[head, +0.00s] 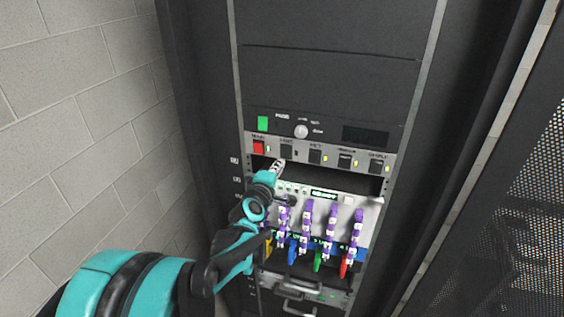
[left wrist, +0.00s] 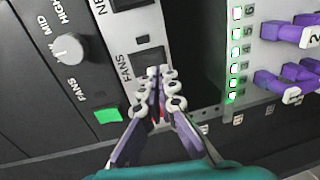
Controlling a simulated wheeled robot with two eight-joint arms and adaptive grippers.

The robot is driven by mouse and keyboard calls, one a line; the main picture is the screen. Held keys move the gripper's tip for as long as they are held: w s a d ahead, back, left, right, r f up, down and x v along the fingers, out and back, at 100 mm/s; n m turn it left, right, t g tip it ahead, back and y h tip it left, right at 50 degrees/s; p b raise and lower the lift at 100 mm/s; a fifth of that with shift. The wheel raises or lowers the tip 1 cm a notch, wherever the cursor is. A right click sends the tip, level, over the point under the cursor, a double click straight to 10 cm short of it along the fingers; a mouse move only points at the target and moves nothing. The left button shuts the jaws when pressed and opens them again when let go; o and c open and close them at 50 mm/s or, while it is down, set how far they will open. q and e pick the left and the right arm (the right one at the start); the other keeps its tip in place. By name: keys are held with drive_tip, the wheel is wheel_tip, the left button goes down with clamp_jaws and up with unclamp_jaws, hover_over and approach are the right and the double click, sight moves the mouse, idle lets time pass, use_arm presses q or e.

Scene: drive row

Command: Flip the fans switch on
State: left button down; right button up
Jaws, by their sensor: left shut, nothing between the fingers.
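The fans switch (head: 286,151) is a dark rocker on the grey switch strip, second from the left, just right of the red main switch (head: 258,147). My right gripper is out of view.
Above the strip are a green button (head: 262,123), a knob (head: 301,131) and a dark display (head: 365,135). More dark switches with lit yellow lamps lie to the right. Below, a patch panel (head: 367,214) holds several purple plugs. A block wall (head: 80,120) stands left.

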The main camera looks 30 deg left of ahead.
sight(285, 158)
use_arm(q)
drive_tip(key=shift+x, duration=1.65)
drive_tip(key=shift+w+f+b, duration=0.2)
drive_tip(key=shift+w+b, duration=0.1)
